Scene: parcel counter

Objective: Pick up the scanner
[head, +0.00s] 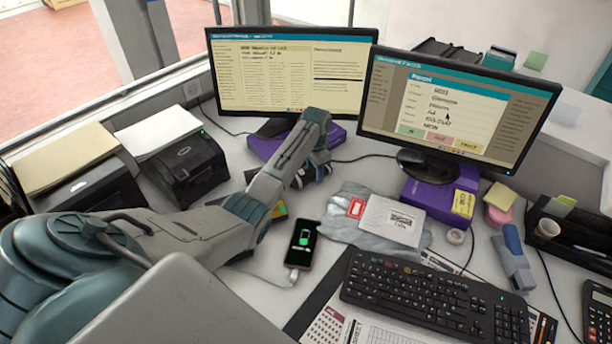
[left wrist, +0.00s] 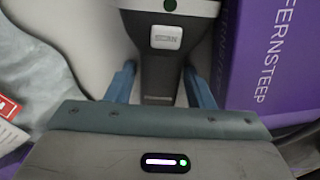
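The scanner (left wrist: 158,75) shows in the left wrist view as a dark grey handle with a pale SCAN button and a lighter grey head at the top. My left gripper (left wrist: 161,88) is open, with one blue finger on each side of the handle and a visible gap between each finger and the handle. In the head view my left gripper (head: 318,172) is low over the counter, in front of the purple box (head: 265,148). The scanner is mostly or wholly hidden there by my arm. My right gripper is not in view.
A grey mailer bag (head: 345,240) with a label lies right of the gripper. A charging phone (head: 304,243) lies nearer. Two monitors (head: 290,75) stand behind, and a label printer (head: 188,165) stands left. A keyboard (head: 435,298) fills the front right.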

